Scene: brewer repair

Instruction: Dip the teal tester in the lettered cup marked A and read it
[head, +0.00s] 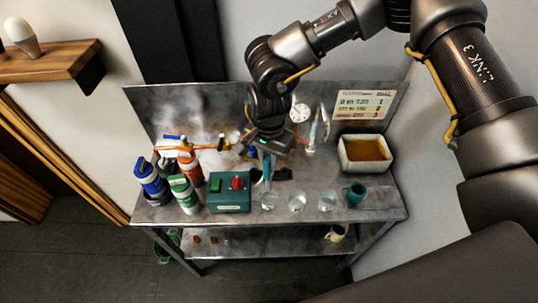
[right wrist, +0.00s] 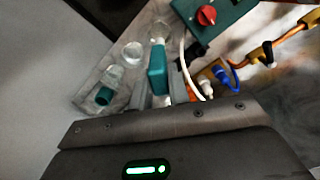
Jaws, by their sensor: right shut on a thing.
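My right gripper (head: 267,158) is shut on the teal tester (head: 267,172), which hangs upright, tip down. In the right wrist view the tester (right wrist: 157,70) sits between the two fingers. Its lower end lines up with the leftmost clear cup (head: 268,202); I cannot tell whether the tip is inside it. Two more clear cups, the middle one (head: 298,202) and the right one (head: 328,201), stand in a row to its right. No letters on the cups are readable, so I cannot tell which is A. My left gripper is not in view.
A teal control box (head: 229,199) with a red knob stands left of the cups, beside several bottles (head: 184,192). A small teal cup (head: 355,194) ends the row on the right. A white basin of amber liquid (head: 366,153) is behind it. Orange piping (head: 197,148) runs back left.

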